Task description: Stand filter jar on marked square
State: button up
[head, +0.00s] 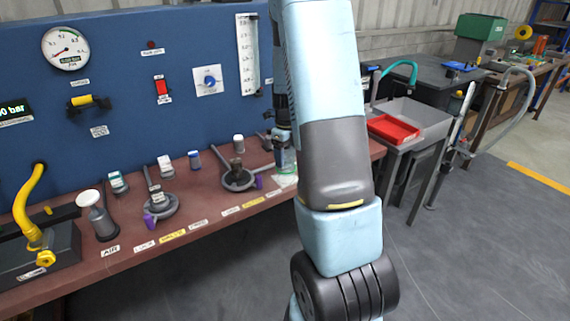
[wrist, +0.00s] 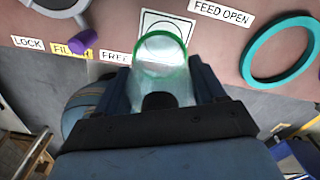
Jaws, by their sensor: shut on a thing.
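The filter jar (wrist: 162,52) is clear with a green rim. In the wrist view it sits between the two fingers of my gripper (wrist: 160,85), which is shut on it. The marked square (wrist: 167,20), a white plate with a black outline, lies on the bench behind the jar's rim. The jar covers its lower part in this view. I cannot tell whether the jar touches the bench. In the head view my gripper (head: 284,150) is at the bench's right part, largely hidden by my arm, above the pale marked square (head: 285,181).
A teal ring (wrist: 252,68) lies right of the square, near the FEED OPEN label (wrist: 221,12). A grey filter housing (head: 238,178) with a purple tab stands left of my gripper. The blue panel (head: 120,100) rises behind the bench. A red tray (head: 393,129) is farther right.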

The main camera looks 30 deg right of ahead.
jog(key=shift+w+d+f, duration=0.25)
jog(key=shift+w+f, duration=0.1)
jog(key=shift+f, duration=1.65)
jog(key=shift+f, duration=0.1)
jog(key=o, duration=1.1)
